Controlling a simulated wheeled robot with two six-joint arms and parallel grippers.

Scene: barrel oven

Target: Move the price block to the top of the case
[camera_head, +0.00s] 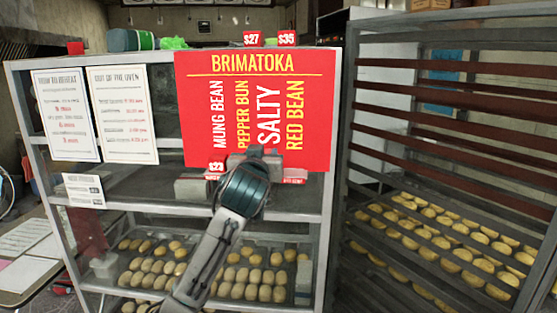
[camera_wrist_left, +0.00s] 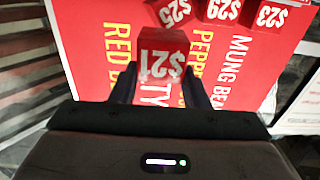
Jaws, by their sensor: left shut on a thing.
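The red price block (camera_wrist_left: 163,58), marked $21, is between the two fingers of my left gripper (camera_wrist_left: 160,85) in the left wrist view. In the head view my left gripper (camera_head: 258,155) is in front of the lower part of the red Brimatoka sign, and it hides most of the block. The gripper is shut on the block. The glass case (camera_head: 130,205) has its top edge well above the gripper. Two red price blocks, $27 (camera_head: 252,39) and $35 (camera_head: 287,38), stand on the case top behind the sign. My right gripper is not in view.
The red sign (camera_head: 200,110) hangs on the case front. Other price blocks, $25 (camera_wrist_left: 174,11), $29 (camera_wrist_left: 222,9) and $23 (camera_wrist_left: 268,16), are close to the held one. A slatted rack (camera_head: 450,150) with buns stands at the right. A green item (camera_head: 173,43) lies on the case top.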

